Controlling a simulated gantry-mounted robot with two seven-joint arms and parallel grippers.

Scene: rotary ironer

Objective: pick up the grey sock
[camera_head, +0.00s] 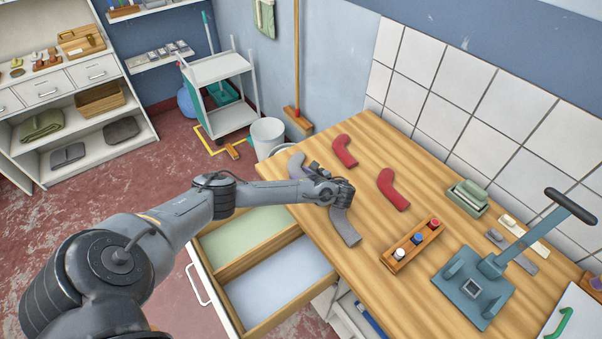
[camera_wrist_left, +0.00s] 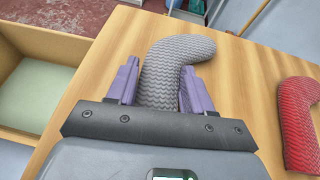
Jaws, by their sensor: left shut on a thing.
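A grey knitted sock (camera_head: 346,229) lies on the wooden worktop (camera_head: 330,253), partly hidden under my left gripper in the head view. I cannot tell whether the sock is clear of the wood. My right gripper is not in view.
Another grey sock (camera_head: 296,164) lies at the worktop's far left edge. Two red socks (camera_head: 343,151) (camera_head: 391,188) lie beyond the gripper. A wooden rack (camera_head: 413,248), a blue press (camera_head: 480,285) and an open divided drawer (camera_head: 230,318) are close by.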

